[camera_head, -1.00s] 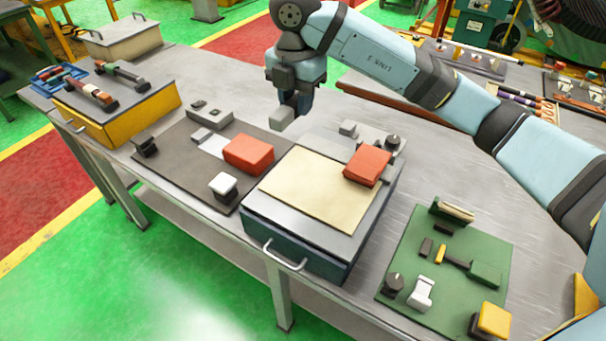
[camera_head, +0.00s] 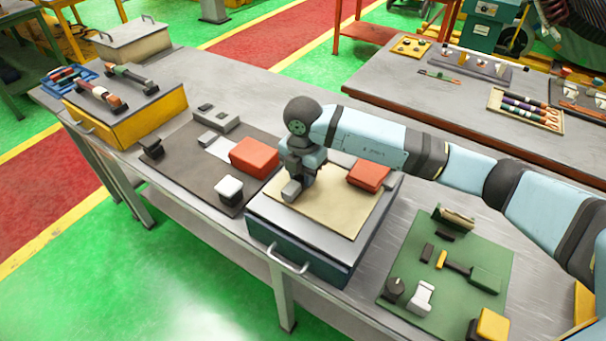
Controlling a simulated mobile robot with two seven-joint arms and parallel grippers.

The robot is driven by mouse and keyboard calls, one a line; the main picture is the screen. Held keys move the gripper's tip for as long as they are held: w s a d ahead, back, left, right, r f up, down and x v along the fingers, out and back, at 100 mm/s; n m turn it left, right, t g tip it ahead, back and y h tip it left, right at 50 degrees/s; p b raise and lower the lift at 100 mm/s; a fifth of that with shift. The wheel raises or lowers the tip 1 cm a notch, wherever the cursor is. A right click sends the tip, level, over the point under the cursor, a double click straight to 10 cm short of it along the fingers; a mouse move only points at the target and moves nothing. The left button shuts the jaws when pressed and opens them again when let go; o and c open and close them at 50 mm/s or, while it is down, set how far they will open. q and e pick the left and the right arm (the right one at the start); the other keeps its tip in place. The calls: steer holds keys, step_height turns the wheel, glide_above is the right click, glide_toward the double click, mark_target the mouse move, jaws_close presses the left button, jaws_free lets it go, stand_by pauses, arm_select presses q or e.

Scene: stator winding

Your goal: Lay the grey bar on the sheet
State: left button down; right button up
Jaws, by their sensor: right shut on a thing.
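The beige sheet (camera_head: 337,207) lies on the top of a dark blue box with a handle on the bench. My right gripper (camera_head: 298,180) is over the left part of the sheet, pointing down. It is shut on the grey bar (camera_head: 291,190), whose near end sticks out toward the front. The bar is low over the sheet's left edge; I cannot tell whether it touches. The gripper hides the bar's far end and part of the sheet. My left gripper is not in view.
A red block (camera_head: 369,176) sits at the sheet's back right corner. Another red block (camera_head: 254,157) stands on the dark mat (camera_head: 180,163) to the left. A green mat (camera_head: 413,262) with several small parts lies to the right. The sheet's front middle is clear.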

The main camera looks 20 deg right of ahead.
steer(key=shift+f, duration=0.45)
steer(key=shift+f, duration=0.15)
steer(key=o, duration=1)
steer(key=shift+r, duration=0.2)
step_height(320, 180, up, 12)
steer(key=b, duration=0.1)
steer(key=shift+b, duration=0.35)
